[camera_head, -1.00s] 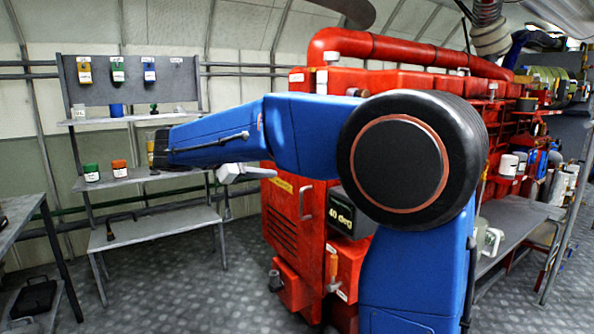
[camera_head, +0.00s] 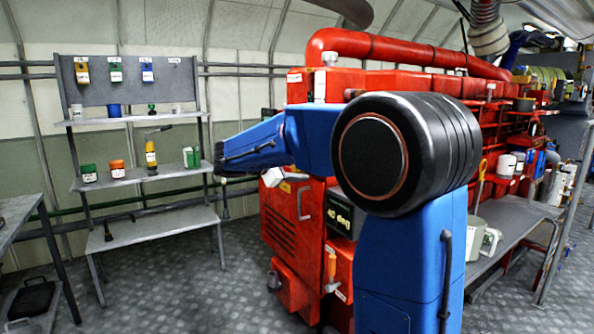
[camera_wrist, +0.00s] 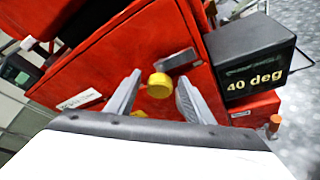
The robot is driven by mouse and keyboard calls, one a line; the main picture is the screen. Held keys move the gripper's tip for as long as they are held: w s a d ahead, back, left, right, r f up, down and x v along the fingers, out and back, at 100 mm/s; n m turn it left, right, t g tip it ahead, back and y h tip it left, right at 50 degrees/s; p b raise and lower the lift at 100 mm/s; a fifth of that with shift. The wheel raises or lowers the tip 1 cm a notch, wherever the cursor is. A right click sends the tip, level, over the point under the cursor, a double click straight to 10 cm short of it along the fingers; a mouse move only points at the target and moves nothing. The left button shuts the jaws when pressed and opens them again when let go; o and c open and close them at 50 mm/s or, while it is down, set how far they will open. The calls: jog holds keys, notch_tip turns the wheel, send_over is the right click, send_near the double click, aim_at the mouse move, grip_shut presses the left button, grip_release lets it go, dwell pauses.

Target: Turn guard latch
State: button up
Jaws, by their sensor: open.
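In the wrist view, a round yellow knob (camera_wrist: 160,86) stands out from a red panel (camera_wrist: 120,50), with a small grey metal plate (camera_wrist: 176,58) just beyond it. One of these may be the guard latch; I cannot tell which. My gripper (camera_wrist: 160,79) is open, its two grey fingers pointing at the panel, one on each side of the knob in the picture. I see no contact, and the depth gap is unclear. In the head view, my blue arm hides the knob, and the gripper itself does not show clearly beside the red machine (camera_head: 290,225).
A black box (camera_wrist: 250,45) reading "40 deg" juts out right of the knob, close to my right finger. In the head view, a shelf rack (camera_head: 125,70) with bottles and jars stands left. A grey bench (camera_head: 505,225) is at right. Floor between is clear.

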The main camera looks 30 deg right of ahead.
jog(key=shift+w+d, duration=0.1)
jog(key=shift+d, duration=0.1)
jog(key=c, duration=1.1)
jog(key=shift+o, duration=0.3)
